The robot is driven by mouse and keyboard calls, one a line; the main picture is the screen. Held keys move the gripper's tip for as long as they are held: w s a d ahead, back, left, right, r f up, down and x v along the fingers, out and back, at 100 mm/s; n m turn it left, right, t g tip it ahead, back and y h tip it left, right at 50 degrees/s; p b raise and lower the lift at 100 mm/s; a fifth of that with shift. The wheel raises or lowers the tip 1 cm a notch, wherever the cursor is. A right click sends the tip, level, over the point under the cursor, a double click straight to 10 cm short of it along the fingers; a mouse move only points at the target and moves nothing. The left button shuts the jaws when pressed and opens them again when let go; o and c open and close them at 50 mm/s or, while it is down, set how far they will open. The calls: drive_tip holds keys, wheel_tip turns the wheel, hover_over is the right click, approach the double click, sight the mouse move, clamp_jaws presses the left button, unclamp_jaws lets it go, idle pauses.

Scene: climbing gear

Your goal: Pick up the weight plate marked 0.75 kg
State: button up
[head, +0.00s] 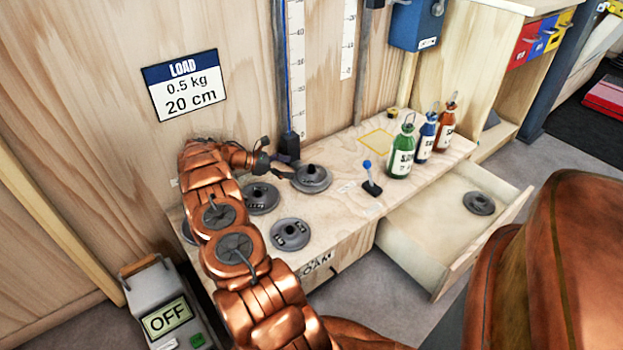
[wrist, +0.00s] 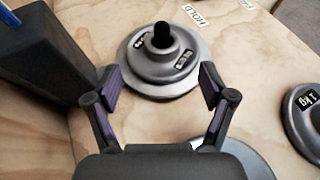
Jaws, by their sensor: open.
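Several grey weight plates lie on the wooden bench. I cannot read a clear 0.75 kg mark on any of them. Two or more plates seem stacked (head: 311,181) near the wall, with a dark knob or peg on top; the stack fills the upper middle of the wrist view (wrist: 145,78), its labels too blurred to read. My gripper (head: 283,168) is open and empty just left of this stack; in the wrist view its fingers (wrist: 160,85) point at the stack's near edge. Other plates lie front left (head: 262,200), in front (head: 290,236) and in the open drawer (head: 479,204).
A dark post base (head: 288,148) stands against the wall, close to my gripper's left in the wrist view (wrist: 45,65). A blue-knobbed lever (head: 371,180) and green (head: 402,152), blue and orange bottles stand to the right. The drawer (head: 425,262) sticks out in front.

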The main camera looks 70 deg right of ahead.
sight(309, 171)
drive_tip(key=shift+b+x, duration=0.7)
drive_tip(key=shift+x, duration=1.05)
drive_tip(key=b+x, duration=0.2)
drive_tip(key=x, duration=0.2)
drive_tip(key=shift+s+r, duration=0.1)
drive_tip(key=shift+s, duration=0.1)
clamp_jaws()
